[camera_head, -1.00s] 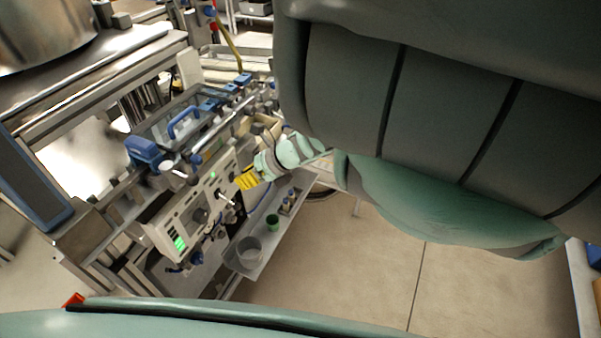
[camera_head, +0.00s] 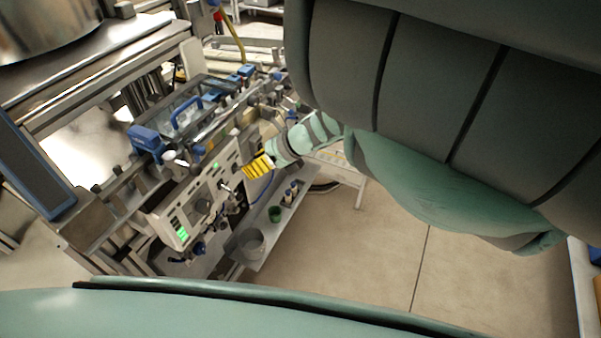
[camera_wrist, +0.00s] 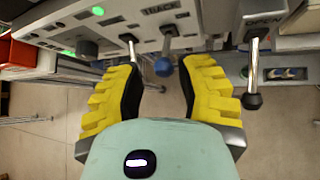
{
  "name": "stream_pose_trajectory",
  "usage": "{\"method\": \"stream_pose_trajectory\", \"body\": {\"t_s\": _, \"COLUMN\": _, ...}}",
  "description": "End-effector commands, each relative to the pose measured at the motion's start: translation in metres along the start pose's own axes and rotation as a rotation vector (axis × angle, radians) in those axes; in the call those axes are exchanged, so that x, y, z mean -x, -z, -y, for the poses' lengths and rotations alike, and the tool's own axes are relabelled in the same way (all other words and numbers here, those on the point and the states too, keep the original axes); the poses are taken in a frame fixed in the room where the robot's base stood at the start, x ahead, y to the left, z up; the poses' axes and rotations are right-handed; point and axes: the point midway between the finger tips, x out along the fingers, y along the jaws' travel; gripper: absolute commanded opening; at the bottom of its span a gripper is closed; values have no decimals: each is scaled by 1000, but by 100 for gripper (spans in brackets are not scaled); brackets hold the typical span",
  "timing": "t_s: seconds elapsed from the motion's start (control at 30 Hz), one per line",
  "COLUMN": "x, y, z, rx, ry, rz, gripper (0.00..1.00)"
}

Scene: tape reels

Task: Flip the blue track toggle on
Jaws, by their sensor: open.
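The blue track toggle (camera_wrist: 164,66) shows in the wrist view as a metal lever with a blue ball tip, under the label "TRACK" on a pale panel (camera_wrist: 150,14). It hangs downward, between and just beyond the fingertips of my gripper (camera_wrist: 157,72). My gripper is open, with yellow ribbed fingers apart and nothing between them. In the head view my gripper (camera_head: 257,166) is in front of the machine's control panel (camera_head: 190,212); the toggle cannot be made out there.
A lever with a black ball (camera_wrist: 252,100) under "OPEN" is to the right. Another metal lever (camera_wrist: 129,44) is close to the left finger. A shelf below holds a clear container (camera_head: 251,242) and a green cup (camera_head: 274,213). Open floor lies to the right.

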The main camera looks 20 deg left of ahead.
Motion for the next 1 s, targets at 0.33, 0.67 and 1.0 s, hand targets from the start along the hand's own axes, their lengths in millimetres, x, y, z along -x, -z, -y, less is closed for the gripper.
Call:
{"method": "stream_pose_trajectory", "body": {"t_s": 0.33, "x": 64, "y": 4, "z": 5, "rx": -8, "ry": 16, "rz": -1, "gripper": 36}}
{"method": "stream_pose_trajectory", "body": {"t_s": 0.67, "x": 93, "y": 3, "z": 3, "rx": -8, "ry": 12, "rz": 2, "gripper": 36}}
{"method": "stream_pose_trajectory", "body": {"t_s": 1.0, "x": 94, "y": 3, "z": 3, "rx": -10, "ry": 11, "rz": 3, "gripper": 36}}
